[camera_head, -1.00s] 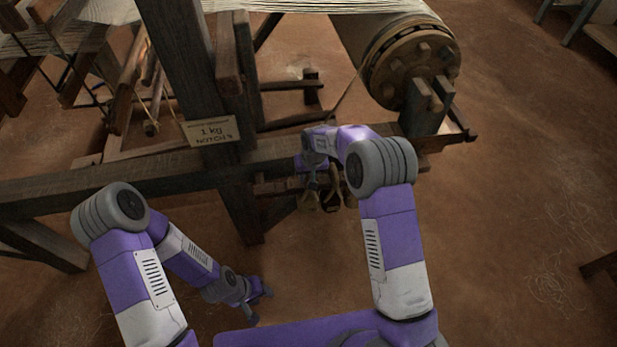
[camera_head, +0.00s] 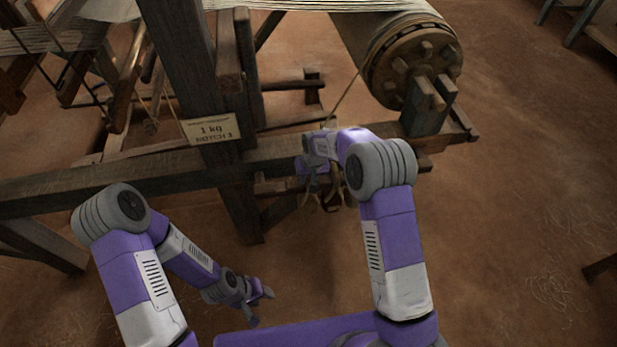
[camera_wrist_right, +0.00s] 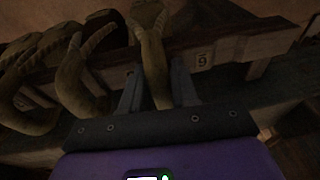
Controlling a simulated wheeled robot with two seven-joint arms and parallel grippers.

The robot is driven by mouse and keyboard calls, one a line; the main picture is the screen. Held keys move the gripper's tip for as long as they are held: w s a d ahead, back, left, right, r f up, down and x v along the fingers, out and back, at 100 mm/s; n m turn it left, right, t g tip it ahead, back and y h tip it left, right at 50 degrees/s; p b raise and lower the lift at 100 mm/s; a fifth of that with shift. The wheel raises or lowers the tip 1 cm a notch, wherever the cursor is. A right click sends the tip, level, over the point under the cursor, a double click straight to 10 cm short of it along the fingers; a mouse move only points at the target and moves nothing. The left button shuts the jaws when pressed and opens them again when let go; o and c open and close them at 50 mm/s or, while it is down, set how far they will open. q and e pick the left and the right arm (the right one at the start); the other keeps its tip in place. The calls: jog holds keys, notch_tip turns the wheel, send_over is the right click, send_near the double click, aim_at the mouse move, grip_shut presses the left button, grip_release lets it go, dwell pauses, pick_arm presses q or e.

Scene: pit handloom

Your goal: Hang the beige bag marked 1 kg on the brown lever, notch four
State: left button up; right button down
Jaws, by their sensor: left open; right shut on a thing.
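My right gripper (camera_wrist_right: 157,92) is shut on a beige, strap-like upper part of a bag (camera_wrist_right: 152,50) in the right wrist view. In the head view this gripper (camera_head: 316,196) is beside the loom's front beam, partly hidden by my arm. Other looped bags (camera_wrist_right: 75,85) hang to its left in the wrist view. No weight mark is readable on the held bag. I cannot pick out the brown lever or its notches for certain. My left gripper (camera_head: 260,306) is open and empty, low over the floor.
The cloth roller (camera_head: 400,55) stands behind. The right floor is mostly clear.

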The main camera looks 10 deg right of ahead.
jog(key=shift+f, duration=0.1)
dwell(0.3)
jog(key=c, duration=0.8)
grip_release()
jog(key=shift+d+f, duration=0.1)
jog(key=shift+s, duration=0.2)
jog(key=r+p, duration=0.1)
jog(key=r, duration=0.4)
jog(key=s+r+p, duration=0.1)
jog(key=r, duration=0.1)
jog(key=shift+d+r+p, duration=0.2)
jog(key=shift+r+p, duration=0.1)
jog(key=shift+r, duration=0.05)
